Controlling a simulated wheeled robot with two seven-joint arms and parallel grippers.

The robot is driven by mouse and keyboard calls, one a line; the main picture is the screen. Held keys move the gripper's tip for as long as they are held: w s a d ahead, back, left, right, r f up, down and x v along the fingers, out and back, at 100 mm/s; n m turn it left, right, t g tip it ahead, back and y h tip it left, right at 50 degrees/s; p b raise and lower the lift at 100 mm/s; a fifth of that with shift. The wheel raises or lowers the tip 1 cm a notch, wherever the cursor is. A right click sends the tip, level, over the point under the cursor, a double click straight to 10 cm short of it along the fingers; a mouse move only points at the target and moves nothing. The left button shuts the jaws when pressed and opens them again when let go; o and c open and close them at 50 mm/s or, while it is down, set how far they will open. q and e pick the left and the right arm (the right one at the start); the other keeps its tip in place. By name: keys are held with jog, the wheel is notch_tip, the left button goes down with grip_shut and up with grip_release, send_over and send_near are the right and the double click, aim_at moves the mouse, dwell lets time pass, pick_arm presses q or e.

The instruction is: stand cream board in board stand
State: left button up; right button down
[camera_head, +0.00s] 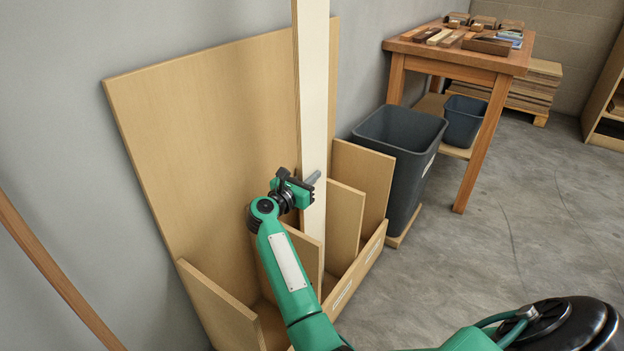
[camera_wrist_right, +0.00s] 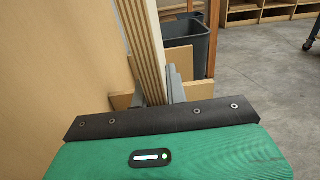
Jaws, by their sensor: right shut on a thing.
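The tall cream board (camera_head: 313,90) stands close to upright in the board stand (camera_head: 205,110), a light plywood rack with a high back panel, dividers and a low front lip. Its top runs out of the head view. Its lower end is hidden behind a divider (camera_head: 307,255), so I cannot tell whether it rests on the stand's floor. My right gripper (camera_head: 311,181) is shut on the board above the dividers. In the right wrist view the board's striped, layered edge (camera_wrist_right: 152,50) sits between the fingers (camera_wrist_right: 157,94). My left gripper is not in view.
A dark grey bin (camera_head: 400,150) stands just right of the stand. Beyond it are a wooden table (camera_head: 455,58) with small wood pieces and a smaller bin (camera_head: 464,120). The grey wall is close behind the stand. Concrete floor (camera_head: 540,200) is open at right.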

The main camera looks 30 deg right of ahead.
jog(key=shift+n, duration=0.3)
jog(key=shift+w+a+r+b, duration=0.1)
jog(key=shift+w+a+b, duration=0.2)
jog(key=shift+w, duration=0.35)
jog(key=shift+w+a+b, duration=0.25)
jog(key=shift+w+b, duration=0.2)
jog(key=shift+w, duration=0.15)
jog(key=shift+w+a+r+b, duration=0.1)
jog(key=shift+w+a+b, duration=0.2)
jog(key=shift+w, duration=0.35)
jog(key=c, duration=1.3)
grip_release()
jog(key=shift+f, duration=0.1)
jog(key=shift+s+a+f, duration=0.1)
jog(key=shift+f, duration=0.15)
